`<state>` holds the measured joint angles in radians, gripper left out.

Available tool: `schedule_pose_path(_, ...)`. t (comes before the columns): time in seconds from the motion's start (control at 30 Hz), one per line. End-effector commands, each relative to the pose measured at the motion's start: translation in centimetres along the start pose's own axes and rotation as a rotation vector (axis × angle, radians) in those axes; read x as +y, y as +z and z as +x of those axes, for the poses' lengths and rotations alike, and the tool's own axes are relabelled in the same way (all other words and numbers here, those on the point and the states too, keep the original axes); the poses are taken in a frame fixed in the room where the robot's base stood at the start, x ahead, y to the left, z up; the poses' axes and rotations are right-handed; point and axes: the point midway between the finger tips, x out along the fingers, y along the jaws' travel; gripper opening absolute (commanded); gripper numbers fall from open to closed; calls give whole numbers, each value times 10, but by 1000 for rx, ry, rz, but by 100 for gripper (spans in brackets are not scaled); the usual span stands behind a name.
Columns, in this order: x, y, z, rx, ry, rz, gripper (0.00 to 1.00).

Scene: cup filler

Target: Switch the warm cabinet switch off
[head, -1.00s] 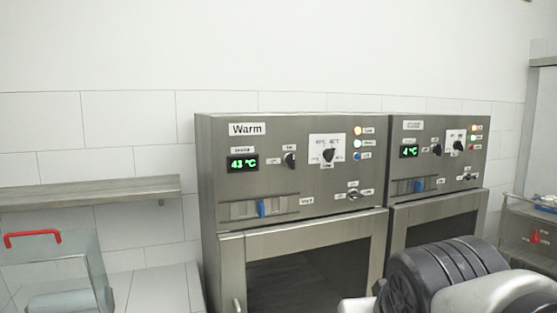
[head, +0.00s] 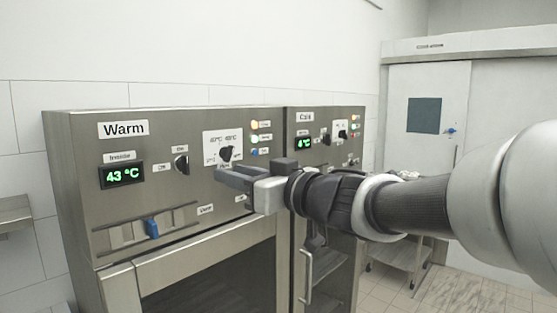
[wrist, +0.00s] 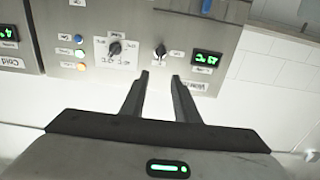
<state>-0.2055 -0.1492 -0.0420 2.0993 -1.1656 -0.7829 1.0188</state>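The warm cabinet (head: 80,150), labelled "Warm", stands at the left in the head view. Its black switch knob (head: 181,165) sits right of the green 43 °C display (head: 121,174), with an "Off" label at its left and another label above. The knob looks upright, toward the upper label. The same knob shows in the upside-down wrist view (wrist: 161,51). My gripper (head: 252,172) is open and empty, in front of the panel and right of the knob in the head view. In the wrist view its fingertips (wrist: 160,75) lie just below the knob, apart from it.
A temperature dial (head: 226,154) and several coloured lamps (head: 254,138) sit right of the switch. A blue slider (head: 152,228) is below. The cold cabinet (head: 295,118) stands beside the warm one at the right. The air left of my gripper is clear.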

Motion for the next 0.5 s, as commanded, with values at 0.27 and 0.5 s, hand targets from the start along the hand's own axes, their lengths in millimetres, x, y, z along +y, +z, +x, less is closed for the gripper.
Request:
schedule_pose_path(0.27, 0, 1, 54, -2, 1, 2, 28)
schedule_pose_path(0.5, 0, 0, 107, -1, 1, 2, 28)
